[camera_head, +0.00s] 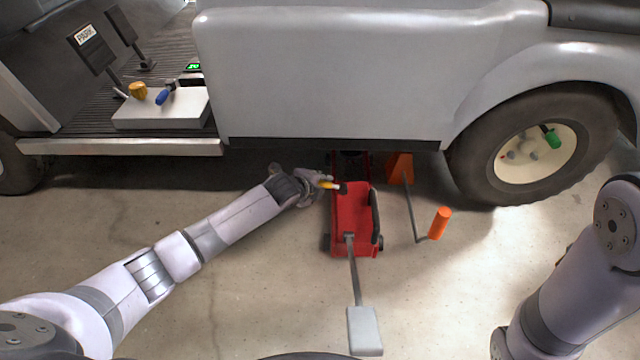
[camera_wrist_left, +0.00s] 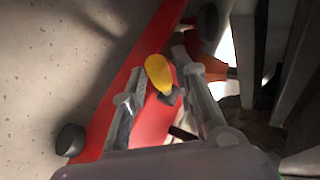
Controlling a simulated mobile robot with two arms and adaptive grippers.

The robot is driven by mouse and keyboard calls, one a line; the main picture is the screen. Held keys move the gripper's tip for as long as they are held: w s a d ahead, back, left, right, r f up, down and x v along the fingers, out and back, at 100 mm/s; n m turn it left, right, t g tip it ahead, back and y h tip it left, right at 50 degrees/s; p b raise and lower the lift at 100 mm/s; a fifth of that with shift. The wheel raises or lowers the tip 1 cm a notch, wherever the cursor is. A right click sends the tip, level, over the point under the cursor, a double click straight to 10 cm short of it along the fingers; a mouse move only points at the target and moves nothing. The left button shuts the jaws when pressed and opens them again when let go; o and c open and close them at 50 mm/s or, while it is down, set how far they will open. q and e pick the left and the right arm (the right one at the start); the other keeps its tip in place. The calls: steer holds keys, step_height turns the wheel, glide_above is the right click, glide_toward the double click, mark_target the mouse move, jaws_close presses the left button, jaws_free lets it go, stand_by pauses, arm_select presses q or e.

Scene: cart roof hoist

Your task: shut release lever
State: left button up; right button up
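The red floor jack (camera_head: 352,208) stands on the floor, partly under the cart's side. The release lever (camera_head: 328,185) shows as a small yellow-tipped handle at the jack's left side. In the left wrist view, its yellow tip (camera_wrist_left: 158,72) lies between my left gripper's two fingers, near their ends, with the red jack body behind it. My left gripper (camera_head: 321,179) is open around the lever, with gaps visible beside the yellow tip. Whether a finger touches it, I cannot tell. My right arm shows at the right edge; its gripper is out of view.
The jack's grey foot pedal (camera_head: 363,330) extends toward me. An orange stand (camera_head: 400,166) and a rod with an orange grip (camera_head: 440,222) are right of the jack. The cart's sill (camera_head: 330,144) hangs low above my left gripper.

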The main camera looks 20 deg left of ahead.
arm_select(q)
jaws_close()
stand_by(0.3)
